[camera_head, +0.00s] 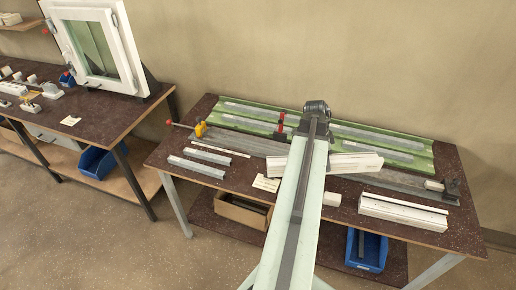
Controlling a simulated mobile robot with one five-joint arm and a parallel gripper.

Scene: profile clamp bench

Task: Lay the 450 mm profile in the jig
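The jig looks to be the long grey bed (245,142) running across the bench, with a yellow clamp (200,128) at its left end and a dark stop (452,187) at its right end. A white profile (355,162) lies over or above the middle of the bed, partly hidden by my arm. I cannot tell if it is held or resting. Another white profile (403,211) lies at the front right. No lengths are readable, so I cannot tell which is 450 mm. My arm reaches over the bench and hides my gripper.
Green trays (385,132) with grey bars stand along the back. Grey bars (197,167) and a thin white strip (221,148) lie front left. A small white block (332,199) is near the front edge. A second bench (105,113) with a window frame (95,45) stands left.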

